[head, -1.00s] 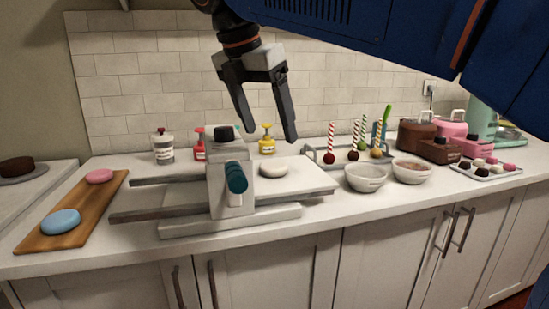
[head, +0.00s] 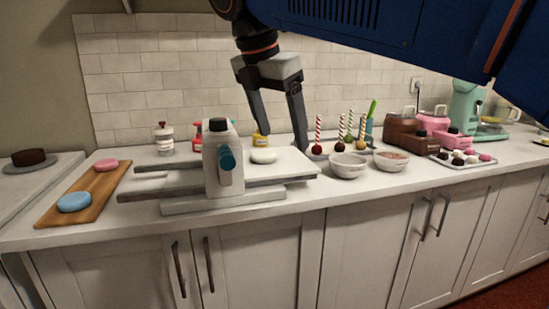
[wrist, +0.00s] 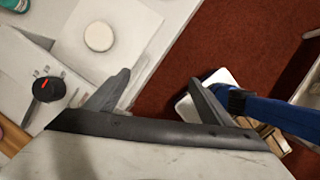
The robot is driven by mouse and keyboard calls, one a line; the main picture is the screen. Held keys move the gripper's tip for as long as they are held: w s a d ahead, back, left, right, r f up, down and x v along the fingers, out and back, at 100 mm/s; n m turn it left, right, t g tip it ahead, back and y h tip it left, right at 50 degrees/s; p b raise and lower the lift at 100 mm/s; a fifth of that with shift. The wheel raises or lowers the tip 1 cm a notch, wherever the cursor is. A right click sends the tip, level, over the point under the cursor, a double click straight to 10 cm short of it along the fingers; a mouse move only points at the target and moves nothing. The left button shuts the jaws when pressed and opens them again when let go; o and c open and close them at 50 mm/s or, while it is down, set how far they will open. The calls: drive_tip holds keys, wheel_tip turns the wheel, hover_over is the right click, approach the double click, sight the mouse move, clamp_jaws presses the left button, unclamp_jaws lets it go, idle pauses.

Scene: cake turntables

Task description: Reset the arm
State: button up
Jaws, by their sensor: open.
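My gripper (head: 279,146) is open and empty in the head view. Its two dark fingers point down above the counter, in front of the tiled wall. In the wrist view my gripper (wrist: 160,82) shows its fingers spread apart with nothing between them. The grey-white machine (head: 210,165) with a teal knob stands on the counter below. A round white disc (head: 263,156) lies on its flat plate, apart from the fingers. The disc also shows in the wrist view (wrist: 98,36), left of the fingers.
A wooden board (head: 90,192) with a blue and a pink disc lies at the left. Two bowls, a grey one (head: 348,164) and another (head: 391,160), stand right of the machine. Striped-stick cake pops (head: 340,146) stand behind them. A brown case (head: 404,134) stands farther right.

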drive_tip(key=s+d+f+m+y, duration=0.1)
drive_tip(key=s+d+f+m, duration=0.1)
drive_tip(key=d+f+m, duration=0.6)
drive_tip(key=s+d+f+m+y, duration=0.1)
drive_tip(key=s+d+f+m, duration=0.3)
drive_tip(key=d, duration=0.6)
drive_tip(key=s+d+f+m, duration=0.3)
drive_tip(key=f+m, duration=0.1)
drive_tip(key=f, duration=0.3)
drive_tip(key=s+d+f+m+t, duration=0.1)
drive_tip(key=s+d+f+m, duration=0.2)
drive_tip(key=f, duration=0.4)
drive_tip(key=s+d+f+m, duration=0.4)
drive_tip(key=f+m, duration=0.3)
drive_tip(key=f, duration=0.1)
drive_tip(key=shift+s+y, duration=0.35)
drive_tip(key=shift+y, duration=0.05)
